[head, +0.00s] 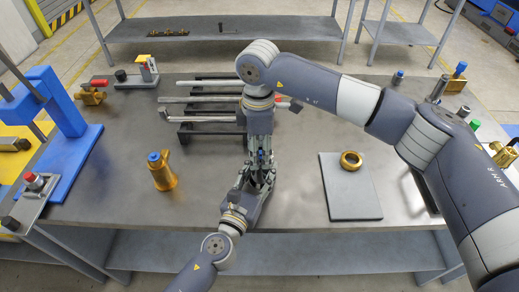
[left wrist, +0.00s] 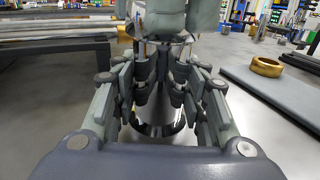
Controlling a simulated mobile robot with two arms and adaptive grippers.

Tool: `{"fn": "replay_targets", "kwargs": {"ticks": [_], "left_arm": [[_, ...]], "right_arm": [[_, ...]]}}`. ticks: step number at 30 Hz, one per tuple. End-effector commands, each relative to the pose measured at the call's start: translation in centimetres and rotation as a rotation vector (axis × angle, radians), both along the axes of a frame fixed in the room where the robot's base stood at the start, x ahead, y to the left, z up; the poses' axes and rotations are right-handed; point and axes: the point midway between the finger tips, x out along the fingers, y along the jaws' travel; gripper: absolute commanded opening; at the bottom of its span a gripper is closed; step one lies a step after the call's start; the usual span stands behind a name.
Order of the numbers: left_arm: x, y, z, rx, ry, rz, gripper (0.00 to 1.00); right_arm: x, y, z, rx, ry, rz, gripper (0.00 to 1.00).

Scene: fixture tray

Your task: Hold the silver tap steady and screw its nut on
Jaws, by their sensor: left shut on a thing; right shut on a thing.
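The silver tap (left wrist: 158,128) stands between my left gripper's fingers in the left wrist view; only its shiny lower body shows clearly. My left gripper (head: 260,180) is shut on it at the middle of the table. My right gripper (head: 261,148) points straight down from above, directly over the left one, its fingers meeting the left fingers. It is shut on a shiny metal piece (left wrist: 168,38) that looks like the nut, mostly hidden by the fingers. I cannot tell how the nut sits on the tap. A small blue part shows between the grippers.
A brass tap with a blue top (head: 162,174) stands to the left. A gold ring (head: 351,160) lies on a grey pad (head: 350,198) to the right. A black rack (head: 196,132) with metal bars is behind. A blue press (head: 68,122) stands at left. The front table is clear.

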Motion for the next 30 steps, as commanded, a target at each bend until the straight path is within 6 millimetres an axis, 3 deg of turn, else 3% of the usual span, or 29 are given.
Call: {"fn": "replay_targets", "kwargs": {"ticks": [3, 9, 19, 20, 22, 30], "left_arm": [[-0.04, -0.03, -0.04, 0.002, -0.001, -0.001, 0.00], [-0.07, -0.08, -0.02, 0.002, 0.000, -0.002, 0.00], [-0.11, -0.13, -0.04, 0.002, 0.000, -0.004, 0.00], [-0.11, -0.14, -0.05, 0.002, 0.000, -0.004, 0.00], [-0.11, -0.15, -0.05, 0.001, 0.001, -0.004, 0.00], [-0.09, -0.11, -0.05, 0.001, 0.001, -0.003, 0.00]], "right_arm": [[0.11, 0.25, -0.03, 0.005, 0.000, -0.217, 0.21], [0.33, 0.14, 0.04, 0.004, -0.001, -0.444, 0.21], [0.46, -0.02, 0.11, 0.003, -0.005, -0.472, 0.21], [0.46, -0.02, 0.11, 0.003, -0.005, -0.472, 0.46], [0.45, -0.03, 0.11, 0.003, -0.005, -0.471, 0.62], [0.38, -0.05, 0.03, 0.000, -0.002, -0.470, 0.64]]}}
